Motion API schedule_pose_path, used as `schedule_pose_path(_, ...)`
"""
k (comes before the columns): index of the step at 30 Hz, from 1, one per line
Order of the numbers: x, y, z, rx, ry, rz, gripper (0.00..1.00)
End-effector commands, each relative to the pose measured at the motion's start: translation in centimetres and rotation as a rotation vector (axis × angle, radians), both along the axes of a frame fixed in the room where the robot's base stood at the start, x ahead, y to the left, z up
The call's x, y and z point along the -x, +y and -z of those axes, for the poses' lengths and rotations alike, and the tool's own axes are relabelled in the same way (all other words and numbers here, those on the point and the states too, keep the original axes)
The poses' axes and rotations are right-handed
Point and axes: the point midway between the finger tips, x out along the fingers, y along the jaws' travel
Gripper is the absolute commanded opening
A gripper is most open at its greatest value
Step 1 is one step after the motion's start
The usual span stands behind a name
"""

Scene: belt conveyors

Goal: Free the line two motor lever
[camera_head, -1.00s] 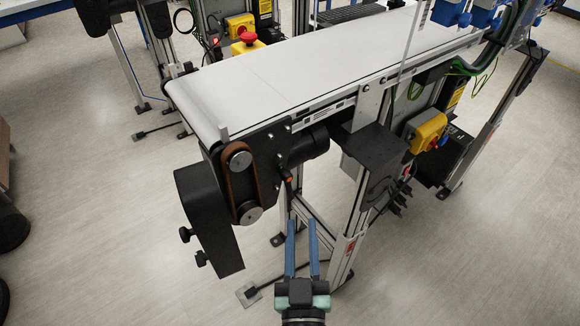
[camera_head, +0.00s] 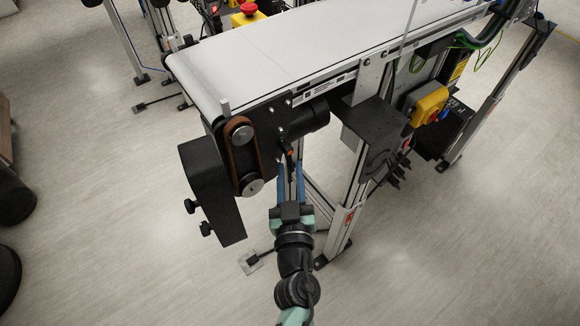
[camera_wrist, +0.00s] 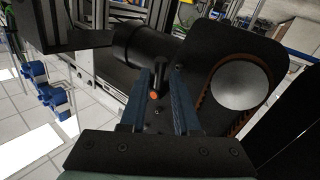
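The motor lever (camera_head: 290,153) is a small black rod with an orange part, on the motor plate under the near end of the conveyor. In the wrist view the lever (camera_wrist: 160,73) shows between my two blue fingers, its orange part (camera_wrist: 154,95) facing the camera. My gripper (camera_head: 291,170) is below the lever in the head view, fingers pointing at it. The fingers are apart, with a gap on both sides of the lever in the wrist view (camera_wrist: 161,86). Whether the fingertips reach past the lever is hard to tell.
A brown drive belt (camera_head: 236,160) runs over two round pulleys left of the lever. A black cover (camera_head: 209,190) with knobs hangs left of it. The black motor (camera_head: 305,121) and an aluminium leg (camera_head: 346,215) are close on the right. A yellow switch box (camera_head: 427,103) is farther right.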

Motion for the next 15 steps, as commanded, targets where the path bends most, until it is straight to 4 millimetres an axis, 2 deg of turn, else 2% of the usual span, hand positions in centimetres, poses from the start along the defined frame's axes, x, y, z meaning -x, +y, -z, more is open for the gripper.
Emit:
schedule_pose_path(5, -1.24, 0.03, -0.02, 0.0, -0.001, 0.0, 0.3)
schedule_pose_path(14, -1.4, 0.05, 0.0, 0.0, 0.0, 0.0, 0.3)
schedule_pose_path(15, -1.39, 0.05, 0.0, 0.0, 0.0, 0.0, 0.25)
